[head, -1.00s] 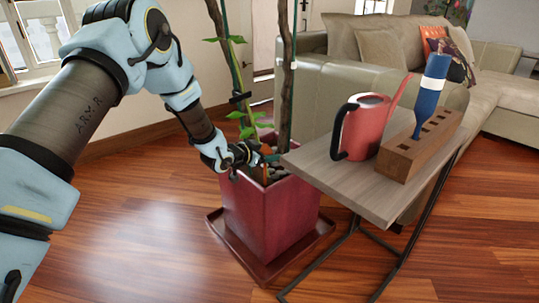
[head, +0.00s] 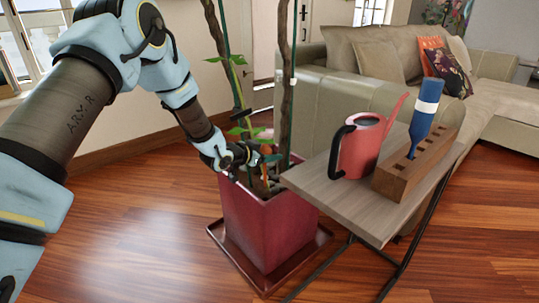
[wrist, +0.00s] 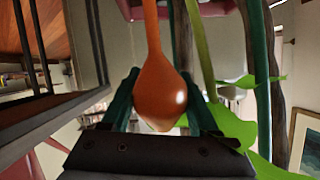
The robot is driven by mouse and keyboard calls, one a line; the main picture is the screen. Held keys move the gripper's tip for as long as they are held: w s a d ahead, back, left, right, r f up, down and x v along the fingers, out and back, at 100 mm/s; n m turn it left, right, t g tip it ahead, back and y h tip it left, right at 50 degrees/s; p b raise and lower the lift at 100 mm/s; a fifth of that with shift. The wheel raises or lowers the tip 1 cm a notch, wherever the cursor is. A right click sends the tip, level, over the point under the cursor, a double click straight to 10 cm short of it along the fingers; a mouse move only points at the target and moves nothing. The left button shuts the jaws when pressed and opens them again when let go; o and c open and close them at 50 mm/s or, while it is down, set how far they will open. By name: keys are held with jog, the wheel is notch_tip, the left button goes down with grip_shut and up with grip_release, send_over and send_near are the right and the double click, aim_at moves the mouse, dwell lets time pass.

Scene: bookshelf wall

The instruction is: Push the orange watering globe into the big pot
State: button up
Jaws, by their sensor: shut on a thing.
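The orange watering globe (wrist: 160,90) is between the two dark green fingers of my gripper (wrist: 162,78) in the wrist view. Its bulb is near my palm and its stem runs away past the fingertips. In the head view my gripper (head: 236,158) is shut on it above the left part of the big pot's opening. Only a small orange part of the globe (head: 266,149) shows there, beside leaves. The big pot (head: 268,230) is dark red and square, with tall plant stems. The stem's tip is hidden; I cannot tell whether it touches the soil.
A grey side table (head: 345,205) stands close to the pot's right. It holds a red watering can (head: 362,152) and a wooden block (head: 410,170) with a blue globe (head: 424,120) upright in it. Plant stems (head: 284,80) rise beside my gripper. A sofa (head: 390,100) is behind.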

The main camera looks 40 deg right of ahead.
jog(key=shift+r+p, duration=1.2)
jog(key=shift+r, duration=0.95)
jog(key=shift+a, duration=0.15)
